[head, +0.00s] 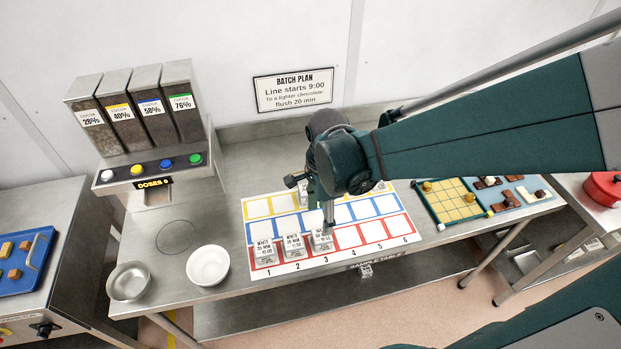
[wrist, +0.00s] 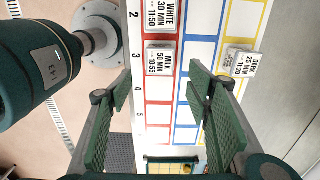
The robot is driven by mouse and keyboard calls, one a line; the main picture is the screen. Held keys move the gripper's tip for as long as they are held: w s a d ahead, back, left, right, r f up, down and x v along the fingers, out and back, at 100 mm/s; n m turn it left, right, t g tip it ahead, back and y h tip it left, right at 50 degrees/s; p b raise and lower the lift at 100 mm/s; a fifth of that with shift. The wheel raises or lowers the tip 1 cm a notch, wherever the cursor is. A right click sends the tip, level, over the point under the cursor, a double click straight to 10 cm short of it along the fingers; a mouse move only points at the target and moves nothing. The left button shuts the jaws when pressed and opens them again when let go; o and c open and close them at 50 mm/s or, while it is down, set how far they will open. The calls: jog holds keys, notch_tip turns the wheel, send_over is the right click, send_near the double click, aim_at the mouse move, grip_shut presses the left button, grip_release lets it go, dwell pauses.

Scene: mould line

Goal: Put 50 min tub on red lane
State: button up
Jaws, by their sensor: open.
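The 50 min tub, labelled MILK 50 MIN 10:35 (head: 321,241), sits upright on the third cell of the red lane (head: 375,235). It also shows in the wrist view (wrist: 160,62), between the red lane's side lines. My gripper (head: 328,224) is above and close to this tub in the head view. In the wrist view the open fingers (wrist: 162,78) stand apart on either side, with the tub at or just beyond their tips. I cannot tell whether they touch it. The white 30 min tub (wrist: 161,15) stands in the red cell beside it.
Another tub (head: 264,251) stands in red cell 1. A dark 25 min tub (wrist: 241,63) stands on the yellow lane. Red cells 4 to 6 are empty. A white bowl (head: 208,266) and metal bowl (head: 129,282) stand left; a chocolate board (head: 452,203) lies right.

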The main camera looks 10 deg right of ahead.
jog(key=shift+r, duration=0.25)
dwell(0.6)
jog(key=s+d+r+n+t, duration=0.2)
jog(key=r+n+t, duration=0.1)
jog(key=r+n, duration=0.5)
jog(key=s+d+r+n+t, duration=0.3)
jog(key=r+n, duration=0.4)
jog(key=n, duration=0.3)
jog(key=shift+d+r+t, duration=0.2)
jog(key=shift+r+t, duration=0.2)
jog(key=shift+t, duration=0.2)
